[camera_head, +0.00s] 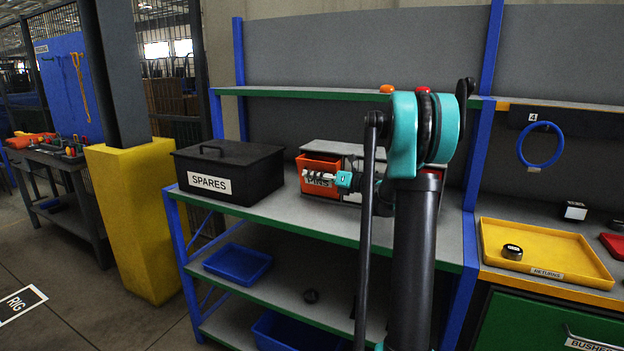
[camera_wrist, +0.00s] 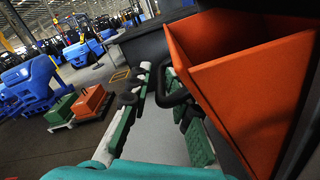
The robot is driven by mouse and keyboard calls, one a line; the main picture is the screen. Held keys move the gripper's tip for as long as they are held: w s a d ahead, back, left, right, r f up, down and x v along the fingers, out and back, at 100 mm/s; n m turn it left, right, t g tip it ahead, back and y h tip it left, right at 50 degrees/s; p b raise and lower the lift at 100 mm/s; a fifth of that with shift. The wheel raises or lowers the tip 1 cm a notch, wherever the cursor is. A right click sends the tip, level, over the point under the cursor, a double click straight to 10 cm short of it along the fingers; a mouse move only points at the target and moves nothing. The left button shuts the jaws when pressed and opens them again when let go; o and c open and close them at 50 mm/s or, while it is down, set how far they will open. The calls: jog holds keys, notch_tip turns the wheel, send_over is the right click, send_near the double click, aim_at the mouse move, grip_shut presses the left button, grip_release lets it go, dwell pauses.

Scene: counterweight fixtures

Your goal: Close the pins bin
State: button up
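The pins bin (camera_head: 322,192) is an orange open-topped drawer in a grey housing (camera_head: 345,149) on the green-edged shelf. It sticks out at the front, and my gripper partly covers its label. In the wrist view the orange bin (camera_wrist: 235,80) fills the upper right; the part of its inside that shows looks empty. A black loop handle (camera_wrist: 173,97) is at its front. My gripper (camera_wrist: 160,78) has its fingers apart, with the handle between them, close to the right finger. I cannot tell whether they touch. In the head view my gripper (camera_head: 322,177) is in front of the bin.
A black SPARES box (camera_head: 230,168) with a lid stands left of the bin on the same shelf. A yellow RETURNS tray (camera_head: 545,250) is on the right. Shelf top between box and bin is clear.

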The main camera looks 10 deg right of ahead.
jog(key=shift+o, duration=1.1)
jog(key=shift+s+a+r, duration=0.1)
jog(key=shift+s+a, duration=0.05)
jog(key=shift+d, duration=0.2)
jog(key=v, duration=1.1)
jog(key=shift+s+d, duration=0.2)
jog(key=shift+s, duration=0.1)
jog(key=shift+s, duration=0.1)
